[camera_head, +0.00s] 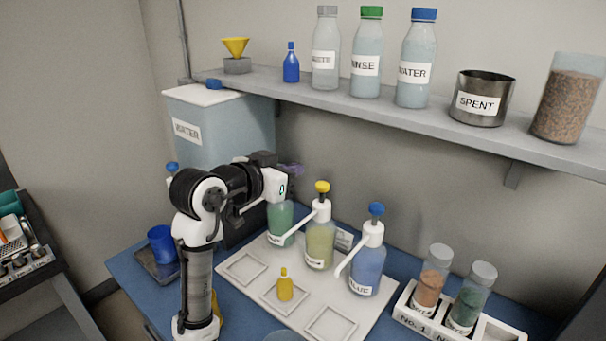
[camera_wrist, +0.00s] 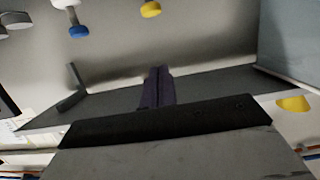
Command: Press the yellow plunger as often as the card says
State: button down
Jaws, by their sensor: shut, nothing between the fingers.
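The yellow plunger (camera_head: 322,187) tops a white pump on a bottle of yellow-green liquid (camera_head: 320,244). It appears raised; a yellow cap also shows at the top of the wrist view (camera_wrist: 150,9). My gripper (camera_head: 294,170) is shut and empty, above and left of the plunger, not touching it. Its dark purple fingers stand together in the wrist view (camera_wrist: 157,88). A small yellow bottle (camera_head: 284,289) stands on the middle square of the white tray (camera_head: 352,305). A small grey-white card-like piece (camera_head: 344,239) sits behind the yellow-green bottle; its writing is unreadable.
The blue pump bottle (camera_head: 368,262) stands right of the yellow one, the green pump bottle (camera_head: 280,222) left, partly hidden by my arm. A rack (camera_head: 408,318) holds jars at right. The shelf (camera_head: 390,112) with labelled bottles overhangs behind.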

jog(key=p, duration=0.3)
send_over(322, 187)
jog(key=a, duration=0.1)
jog(key=f, duration=0.2)
notch_tip(322, 187, down, 3)
jog(key=shift+s+a+p, duration=0.15)
jog(key=shift+p, duration=0.45)
jog(key=shift+f, duration=0.6)
